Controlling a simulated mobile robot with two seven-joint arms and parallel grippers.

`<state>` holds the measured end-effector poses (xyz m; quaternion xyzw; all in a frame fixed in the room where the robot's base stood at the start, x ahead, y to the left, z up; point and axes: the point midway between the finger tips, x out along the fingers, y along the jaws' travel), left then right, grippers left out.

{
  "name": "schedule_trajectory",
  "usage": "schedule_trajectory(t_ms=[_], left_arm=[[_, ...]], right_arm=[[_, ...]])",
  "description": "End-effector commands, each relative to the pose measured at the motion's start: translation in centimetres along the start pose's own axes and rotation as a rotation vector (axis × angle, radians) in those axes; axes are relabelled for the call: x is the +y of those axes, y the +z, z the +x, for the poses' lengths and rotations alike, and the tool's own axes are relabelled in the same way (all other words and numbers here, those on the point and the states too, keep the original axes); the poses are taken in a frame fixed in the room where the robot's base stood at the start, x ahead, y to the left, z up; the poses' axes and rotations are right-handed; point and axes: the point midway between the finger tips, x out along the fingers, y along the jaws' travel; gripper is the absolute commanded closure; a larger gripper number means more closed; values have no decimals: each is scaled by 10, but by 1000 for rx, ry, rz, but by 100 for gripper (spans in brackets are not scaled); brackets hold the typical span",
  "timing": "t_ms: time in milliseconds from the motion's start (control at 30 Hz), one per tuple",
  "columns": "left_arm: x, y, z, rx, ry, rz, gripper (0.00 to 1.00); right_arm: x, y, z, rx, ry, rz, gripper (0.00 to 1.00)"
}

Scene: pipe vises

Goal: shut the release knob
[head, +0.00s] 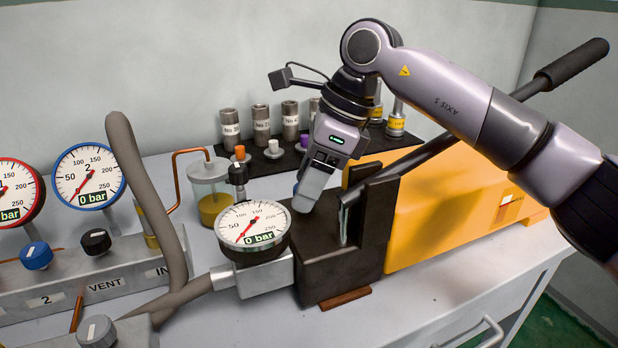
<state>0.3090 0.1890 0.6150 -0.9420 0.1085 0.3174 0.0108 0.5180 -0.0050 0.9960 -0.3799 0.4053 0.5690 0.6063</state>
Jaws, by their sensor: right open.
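The hand pump has a dark block (345,250) and a yellow-orange body (450,218). A round gauge (252,224) on its left end reads 0 bar. My right gripper (303,203) comes down over the top left of the dark block, with its grey fingers pointing down. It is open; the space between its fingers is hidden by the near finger. I see no clear release knob; one at the fingertips would be hidden. My left gripper is out of view.
The pump's long lever (425,150) slopes up right, beside my right arm. A valve manifold (60,286) with blue (36,255) and black (96,241) knobs, two gauges and a grey hose (150,205) fills the left. Several labelled fittings (261,124) stand behind. The front bench top is mostly clear.

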Motion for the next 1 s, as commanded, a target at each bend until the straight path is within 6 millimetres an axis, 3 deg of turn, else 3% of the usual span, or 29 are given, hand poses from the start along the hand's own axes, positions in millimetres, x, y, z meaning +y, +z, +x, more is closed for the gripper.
schedule_trajectory(t_ms=[33,200,567,1000], left_arm=[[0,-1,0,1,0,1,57],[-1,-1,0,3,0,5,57],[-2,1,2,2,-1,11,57],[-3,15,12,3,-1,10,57]], right_arm=[[0,0,0,0,0,0,40],[0,0,0,0,0,0,93],[0,0,0,1,-17,38,93],[2,0,1,0,-144,334,93]])
